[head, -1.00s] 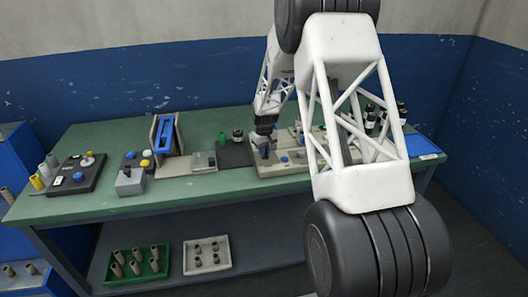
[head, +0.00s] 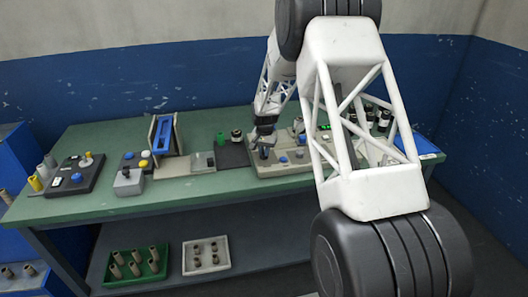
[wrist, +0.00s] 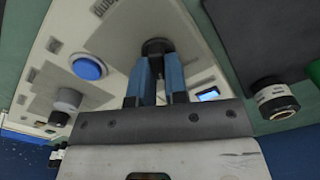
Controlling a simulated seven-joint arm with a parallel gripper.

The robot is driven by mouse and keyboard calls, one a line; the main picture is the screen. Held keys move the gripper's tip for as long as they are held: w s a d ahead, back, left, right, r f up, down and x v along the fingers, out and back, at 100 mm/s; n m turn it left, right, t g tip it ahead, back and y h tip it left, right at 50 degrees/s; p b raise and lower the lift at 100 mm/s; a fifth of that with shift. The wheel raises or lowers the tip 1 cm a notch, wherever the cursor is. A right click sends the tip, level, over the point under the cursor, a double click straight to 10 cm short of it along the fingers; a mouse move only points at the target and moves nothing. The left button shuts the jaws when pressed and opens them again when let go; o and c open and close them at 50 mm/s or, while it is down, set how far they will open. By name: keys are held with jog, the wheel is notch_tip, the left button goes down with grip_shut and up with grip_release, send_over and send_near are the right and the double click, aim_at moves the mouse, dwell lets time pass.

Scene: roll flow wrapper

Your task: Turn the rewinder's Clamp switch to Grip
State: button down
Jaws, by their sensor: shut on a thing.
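The rewinder's pale panel (head: 262,171) lies on the green bench below my gripper in the head view. In the wrist view the panel (wrist: 112,32) carries a dark round knob (wrist: 157,46), a blue button (wrist: 88,67) and a grey knob (wrist: 67,99). My gripper (wrist: 160,68) has its blue fingers closed around the dark knob. The fingers hide part of the knob, so its pointer cannot be seen. In the head view my gripper (head: 263,141) is at the panel's left part.
A small lit display (wrist: 208,94) is right of the fingers. A black-and-white cylinder (wrist: 275,98) stands on a dark mat (wrist: 262,35) beside the panel. In the head view a blue-framed unit (head: 165,135) and a grey control box (head: 128,182) stand left. Bare bench lies in front.

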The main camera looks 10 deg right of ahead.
jog(key=shift+m, duration=0.3)
jog(key=c, duration=1.1)
grip_release()
jog(key=shift+c, duration=0.2)
jog(key=shift+r, duration=0.1)
jog(key=shift+r, duration=3.85)
